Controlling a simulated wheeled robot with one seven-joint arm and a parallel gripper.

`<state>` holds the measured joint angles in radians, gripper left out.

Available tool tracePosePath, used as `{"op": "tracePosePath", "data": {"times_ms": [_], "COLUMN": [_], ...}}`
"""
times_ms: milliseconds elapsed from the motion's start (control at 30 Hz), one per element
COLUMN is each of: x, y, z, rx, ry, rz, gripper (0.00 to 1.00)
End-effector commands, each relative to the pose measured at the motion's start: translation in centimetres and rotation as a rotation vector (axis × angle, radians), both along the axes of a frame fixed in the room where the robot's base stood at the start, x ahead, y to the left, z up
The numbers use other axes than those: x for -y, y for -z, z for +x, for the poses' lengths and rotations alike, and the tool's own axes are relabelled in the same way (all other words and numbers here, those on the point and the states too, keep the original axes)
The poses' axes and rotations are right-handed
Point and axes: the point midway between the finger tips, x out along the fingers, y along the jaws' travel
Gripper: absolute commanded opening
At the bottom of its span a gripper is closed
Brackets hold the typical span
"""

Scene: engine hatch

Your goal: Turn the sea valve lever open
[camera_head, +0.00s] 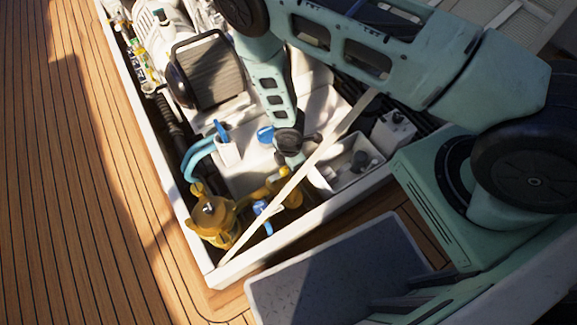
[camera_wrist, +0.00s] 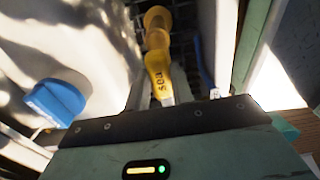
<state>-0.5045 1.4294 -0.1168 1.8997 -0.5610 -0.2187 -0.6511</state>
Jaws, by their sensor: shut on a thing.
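My gripper (camera_head: 290,165) reaches down into the hatch in the head view and is shut on the lever. In the head view, yellow valve parts (camera_head: 288,194) show just below my gripper, partly behind a pale strut.
A yellow strainer-like body (camera_head: 212,216) stands in the hatch's near corner. Blue handles (camera_head: 262,212) and (camera_head: 265,135) lie close by; a blue cap (camera_wrist: 55,102) shows at left in the wrist view. A pale diagonal strut (camera_head: 310,165) crosses the hatch. Wooden deck (camera_head: 80,180) is clear at left.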

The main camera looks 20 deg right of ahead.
Motion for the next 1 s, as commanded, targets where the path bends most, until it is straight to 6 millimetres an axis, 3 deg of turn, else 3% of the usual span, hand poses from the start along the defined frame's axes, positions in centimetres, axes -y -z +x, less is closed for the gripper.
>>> {"op": "tracePosePath", "data": {"times_ms": [567, 600, 667, 1000], "x": [0.07, 0.06, 0.05, 0.04], "y": [-0.07, -0.07, -0.06, -0.33], "z": [0.35, 0.36, 0.35, 0.26], "rx": [0.003, 0.003, 0.003, 0.001], "ry": [-0.034, -0.034, -0.033, -0.031], "rz": [0.0, 0.0, 0.0, 0.0], "gripper": [0.0, 0.29, 0.45, 0.45]}}
